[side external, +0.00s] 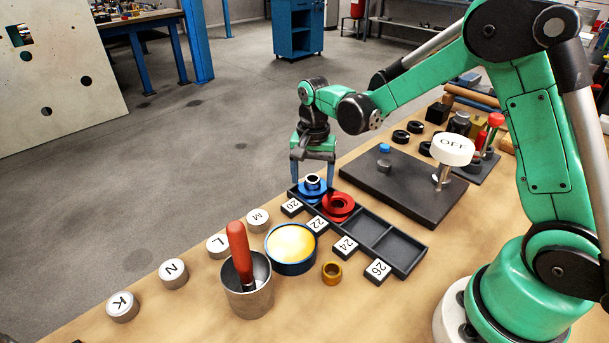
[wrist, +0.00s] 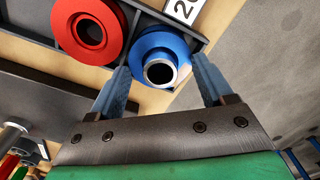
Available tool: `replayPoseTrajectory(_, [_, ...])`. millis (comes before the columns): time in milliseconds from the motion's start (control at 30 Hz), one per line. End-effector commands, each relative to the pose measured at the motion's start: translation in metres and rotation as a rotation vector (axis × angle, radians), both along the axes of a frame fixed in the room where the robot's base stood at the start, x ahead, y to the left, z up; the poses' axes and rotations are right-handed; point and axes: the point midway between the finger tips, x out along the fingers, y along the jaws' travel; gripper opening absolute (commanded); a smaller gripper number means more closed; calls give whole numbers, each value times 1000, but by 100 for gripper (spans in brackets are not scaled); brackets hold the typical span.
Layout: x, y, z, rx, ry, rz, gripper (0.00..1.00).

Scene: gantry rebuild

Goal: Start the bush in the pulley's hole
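The blue pulley (side external: 312,192) lies in the tray's end compartment beside the label 20; it also shows in the wrist view (wrist: 146,48). A silver ring-shaped bush (wrist: 160,73) stands upright at the pulley's centre, its upper end proud of the blue face and its bore dark. How deep it sits is hidden. My gripper (side external: 313,175) points down over this pulley. In the wrist view its two fingers (wrist: 161,64) are spread, one on each side of the bush, with gaps between. A brass bush (side external: 332,272) stands apart on the bench.
A red pulley (side external: 338,205) lies in the neighbouring compartment of the dark tray (side external: 411,254); the other compartments are empty. In front are a yellow-filled tin (side external: 291,245), a metal cup (side external: 248,293) with a red-handled tool, and lettered discs. An OFF-marked post (side external: 453,151) stands on the dark plate behind.

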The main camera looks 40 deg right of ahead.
Motion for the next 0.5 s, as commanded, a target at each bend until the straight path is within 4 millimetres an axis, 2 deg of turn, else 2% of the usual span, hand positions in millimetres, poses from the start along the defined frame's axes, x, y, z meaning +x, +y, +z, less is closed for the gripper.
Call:
replayPoseTrajectory(267, [0,0,4,0,0,0,74])
replayPoseTrajectory(500, [0,0,36,0,0,0,74])
